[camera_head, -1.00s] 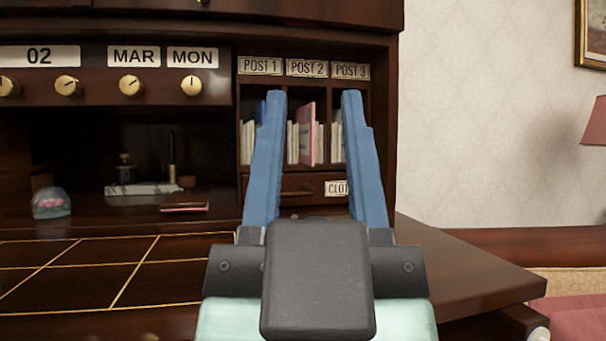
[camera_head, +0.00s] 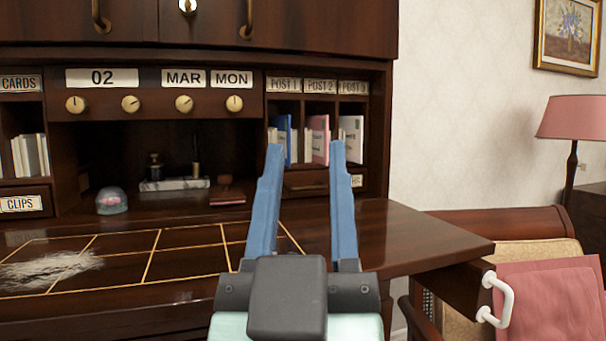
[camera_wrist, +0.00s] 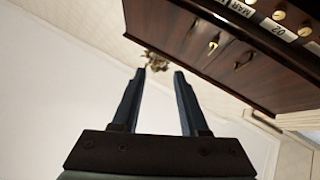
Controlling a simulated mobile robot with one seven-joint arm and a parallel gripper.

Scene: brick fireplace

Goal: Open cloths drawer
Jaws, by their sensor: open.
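The cloths drawer (camera_head: 300,185) is a small dark wooden drawer under the post slots on the right of the desk. It looks shut. Its bar handle shows between my fingers, and its white label is mostly hidden behind my right finger. My gripper (camera_head: 306,146) has two blue fingers, spread wide and empty. In the head view they point up and forward, overlapping the drawer and post slots, and seem well short of them. In the wrist view my gripper (camera_wrist: 159,72) points towards the wall and ceiling beside the upper cabinet, touching nothing.
The desk top (camera_head: 420,240) spreads below, with a pale fibrous heap (camera_head: 48,268) at left. A glass dome (camera_head: 111,201) and a red booklet (camera_head: 227,196) sit farther back.

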